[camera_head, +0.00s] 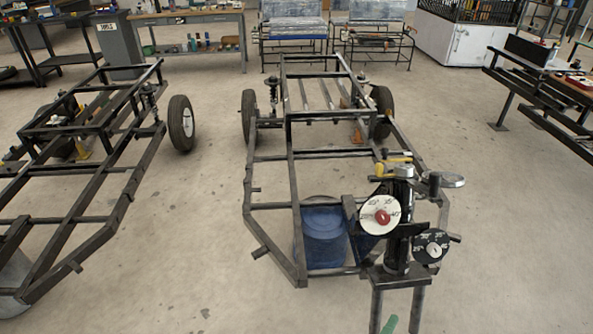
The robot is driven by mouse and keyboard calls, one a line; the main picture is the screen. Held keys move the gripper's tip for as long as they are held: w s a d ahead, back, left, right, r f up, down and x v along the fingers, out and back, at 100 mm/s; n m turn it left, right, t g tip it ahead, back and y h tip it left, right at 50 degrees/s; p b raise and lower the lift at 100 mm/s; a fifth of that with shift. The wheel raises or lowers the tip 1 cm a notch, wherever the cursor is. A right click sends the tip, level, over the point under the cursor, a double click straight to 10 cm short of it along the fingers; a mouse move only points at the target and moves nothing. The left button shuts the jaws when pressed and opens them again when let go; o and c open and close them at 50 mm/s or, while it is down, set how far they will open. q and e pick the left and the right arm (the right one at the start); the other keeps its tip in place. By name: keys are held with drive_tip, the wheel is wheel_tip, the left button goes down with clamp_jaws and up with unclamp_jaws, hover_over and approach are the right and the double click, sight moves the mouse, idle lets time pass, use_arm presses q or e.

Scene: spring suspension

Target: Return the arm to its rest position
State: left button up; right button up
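Neither of my grippers and no part of my arms shows in the head view. At the front right stands a dark post-like assembly (403,230) on a dark metal stand (398,279). It carries a white angle dial (380,216) with a red centre and a black dial (432,247) to its lower right. Yellow parts (380,171) and a round metal disc (450,180) are at its top. Behind it is a dark tubular chassis frame (249,180) with wheels and upright spring units (272,92) at its far end.
A second chassis frame (98,180) with a wheel (181,123) stands at the left. A blue drum (324,238) is under the middle frame. Workbenches and racks line the back; a dark bench (540,84) is at the right. Concrete floor (200,230) is clear between the frames.

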drive_tip(key=d+r+n+t+h, duration=0.1)
drive_tip(key=d+r+n+t, duration=0.15)
drive_tip(key=d, duration=1.15)
drive_tip(key=s+a+f+m+g+y, duration=0.1)
drive_tip(key=s+f+m+g+y, duration=0.65)
drive_tip(key=f, duration=0.65)
drive_tip(key=a+r+m+y, duration=0.3)
drive_tip(key=a+m, duration=0.2)
drive_tip(key=a, duration=0.4)
drive_tip(key=a+r+m+y, duration=0.3)
drive_tip(key=a+m, duration=0.2)
drive_tip(key=a, duration=0.4)
use_arm(q)
drive_tip(key=r+p, duration=0.5)
drive_tip(key=shift+s+a+r, duration=0.15)
drive_tip(key=shift+s+r, duration=0.05)
drive_tip(key=shift+r, duration=0.05)
use_arm(e)
drive_tip(key=shift+n+t, duration=0.3)
drive_tip(key=r, duration=0.3)
drive_tip(key=d+r, duration=0.1)
drive_tip(key=r, duration=0.1)
drive_tip(key=shift+s, duration=0.4)
